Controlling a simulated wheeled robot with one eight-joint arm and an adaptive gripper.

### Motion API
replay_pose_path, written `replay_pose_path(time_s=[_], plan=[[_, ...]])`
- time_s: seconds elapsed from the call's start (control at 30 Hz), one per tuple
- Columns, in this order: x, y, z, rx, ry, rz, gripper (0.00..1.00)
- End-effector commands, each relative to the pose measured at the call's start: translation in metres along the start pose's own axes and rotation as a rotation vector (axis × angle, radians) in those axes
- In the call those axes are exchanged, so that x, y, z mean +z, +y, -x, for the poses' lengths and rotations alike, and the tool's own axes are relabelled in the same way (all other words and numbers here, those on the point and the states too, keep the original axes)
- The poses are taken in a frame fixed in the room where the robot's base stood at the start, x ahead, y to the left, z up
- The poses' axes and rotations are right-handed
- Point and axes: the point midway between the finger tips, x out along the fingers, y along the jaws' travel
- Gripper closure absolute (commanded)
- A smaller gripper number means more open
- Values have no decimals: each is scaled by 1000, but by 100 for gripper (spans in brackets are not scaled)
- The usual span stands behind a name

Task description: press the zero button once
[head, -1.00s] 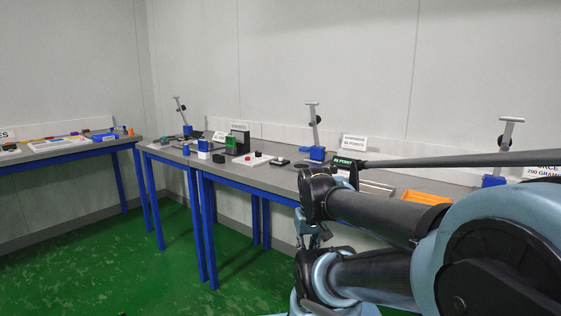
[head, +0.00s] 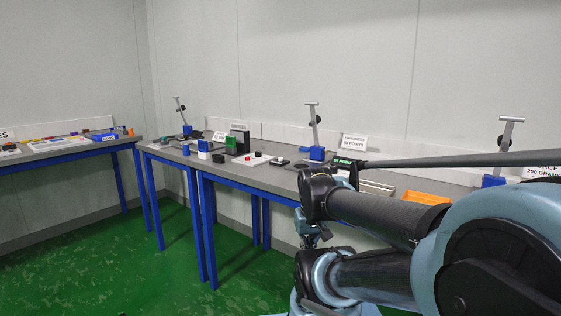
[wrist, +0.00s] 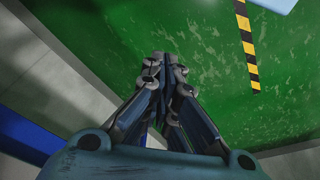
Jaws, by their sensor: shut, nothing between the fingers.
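My gripper (wrist: 165,75) is shut and empty in the wrist view, its fingers together above the green floor. In the head view my arm covers the lower right, and a small part of the gripper may show below the bench edge; I cannot make it out clearly. I cannot read which is the zero button. My gripper is apart from this panel.
The grey bench (head: 262,174) on blue legs runs along the wall. Blue stands (head: 317,153), an orange tray (head: 425,197) and a green and black block (head: 230,143) are on it. Another table (head: 60,147) stands at left. Green floor (head: 120,270) in front is clear.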

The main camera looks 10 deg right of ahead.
Motion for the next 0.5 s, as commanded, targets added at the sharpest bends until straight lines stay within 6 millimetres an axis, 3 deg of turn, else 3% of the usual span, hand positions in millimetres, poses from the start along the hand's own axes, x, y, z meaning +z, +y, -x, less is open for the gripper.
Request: replay_pose_path(time_s=[0.37,0.5], plan=[[0,0,0,0,0,0,100],[0,0,11,2,20,9,100]])
